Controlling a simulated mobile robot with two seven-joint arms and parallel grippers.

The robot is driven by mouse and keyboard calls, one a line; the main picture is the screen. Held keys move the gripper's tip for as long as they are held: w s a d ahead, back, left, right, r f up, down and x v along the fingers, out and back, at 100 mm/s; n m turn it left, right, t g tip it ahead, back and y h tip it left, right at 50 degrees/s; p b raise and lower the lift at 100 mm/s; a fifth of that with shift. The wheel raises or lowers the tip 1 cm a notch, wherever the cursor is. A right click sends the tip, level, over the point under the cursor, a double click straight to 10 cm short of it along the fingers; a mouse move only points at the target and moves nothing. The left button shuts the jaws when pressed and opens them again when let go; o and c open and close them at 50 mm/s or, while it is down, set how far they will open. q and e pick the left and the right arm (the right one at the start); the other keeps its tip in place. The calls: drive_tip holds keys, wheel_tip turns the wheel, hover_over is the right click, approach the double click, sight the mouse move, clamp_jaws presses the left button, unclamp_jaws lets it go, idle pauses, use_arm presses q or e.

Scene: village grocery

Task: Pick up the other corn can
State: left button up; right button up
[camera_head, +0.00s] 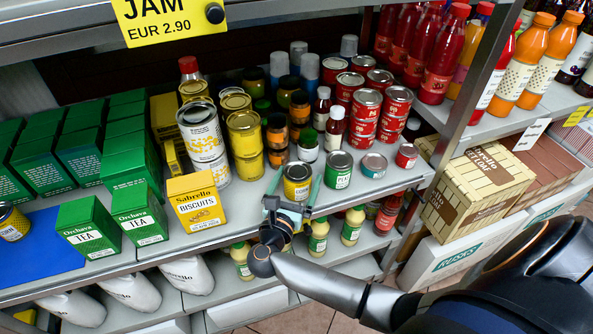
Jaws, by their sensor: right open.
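A yellow can with a dark band and pale label, which looks like a corn can (297,185), stands upright at the front edge of the middle shelf. My right gripper (296,181) is open, with one finger on each side of this can; I cannot tell whether they touch it. A similar yellow and dark can (12,224) stands on the blue mat (45,262) at the far left, cut by the picture edge. My left gripper is not in view.
A green-labelled can (338,170) stands close to the right of the gripper. A yellow biscuits box (196,202) and green tea boxes (139,214) stand to the left. Taller cans and jars crowd behind. Yellow bottles (318,237) stand on the shelf below.

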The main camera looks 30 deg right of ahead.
drive_tip(key=c, duration=1.4)
